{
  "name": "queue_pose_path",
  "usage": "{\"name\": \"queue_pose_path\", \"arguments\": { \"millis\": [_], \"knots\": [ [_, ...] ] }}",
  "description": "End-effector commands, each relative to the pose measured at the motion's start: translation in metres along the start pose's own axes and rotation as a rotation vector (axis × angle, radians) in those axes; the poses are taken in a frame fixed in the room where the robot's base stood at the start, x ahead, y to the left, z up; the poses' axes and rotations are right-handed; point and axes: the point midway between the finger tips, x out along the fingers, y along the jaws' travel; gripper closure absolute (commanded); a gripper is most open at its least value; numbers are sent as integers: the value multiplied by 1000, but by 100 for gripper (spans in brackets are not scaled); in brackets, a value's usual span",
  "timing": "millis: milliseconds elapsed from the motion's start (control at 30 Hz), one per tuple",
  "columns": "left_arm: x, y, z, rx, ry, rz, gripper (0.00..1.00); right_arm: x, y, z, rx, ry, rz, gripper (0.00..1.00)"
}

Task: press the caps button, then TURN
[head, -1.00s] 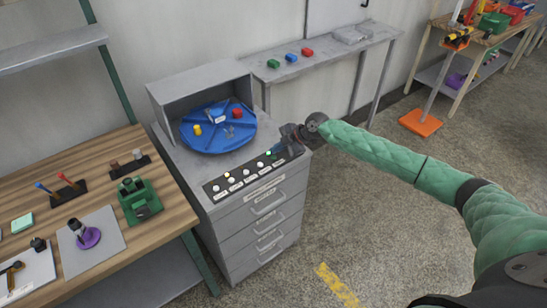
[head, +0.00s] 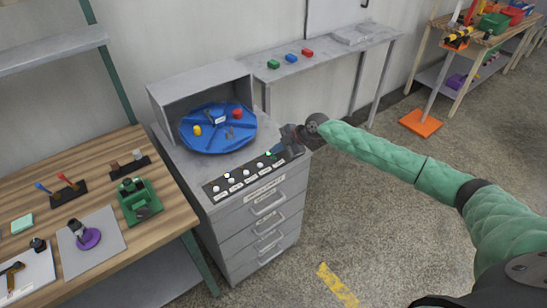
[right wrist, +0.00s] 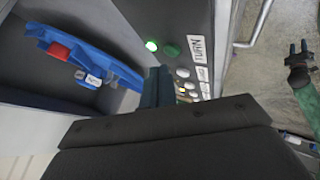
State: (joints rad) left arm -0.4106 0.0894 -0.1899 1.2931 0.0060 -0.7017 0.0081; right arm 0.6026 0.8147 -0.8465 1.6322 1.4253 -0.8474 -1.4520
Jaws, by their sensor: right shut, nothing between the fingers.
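The button panel (head: 245,174) is a black strip on the front top of the grey cabinet, with several small labelled buttons. In the right wrist view, the TURN label (right wrist: 199,47) sits beside a dark green button (right wrist: 171,50). A lit green lamp (right wrist: 151,46) is next to that button. The other labels are too small to read, so I cannot tell which button is caps. My right gripper (head: 277,151) is shut and empty over the panel's right end, near the green button; contact cannot be told. My left gripper (right wrist: 298,52) shows small in the right wrist view, its fingers apart.
A blue round turntable (head: 215,141) with yellow, red and white items stands behind the panel under a grey hood (head: 200,86). A wooden workbench (head: 178,200) with tools is to the left. A shelf (head: 330,52) with coloured blocks is behind.

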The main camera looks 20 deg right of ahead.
Motion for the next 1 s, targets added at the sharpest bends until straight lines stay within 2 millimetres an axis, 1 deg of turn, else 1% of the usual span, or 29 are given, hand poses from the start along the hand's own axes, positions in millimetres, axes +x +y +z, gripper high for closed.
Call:
{"name": "queue_pose_path", "arguments": {
  "millis": [400,767,1000],
  "knots": [
    [0,0,-3,0,3,0,64,0,0,0,0,0,0,100],
    [0,1,-1,1,2,1,64,0,0,0,0,0,0,100],
    [8,0,1,1,1,1,64,4,-4,3,0,0,0,100]
  ]
}}
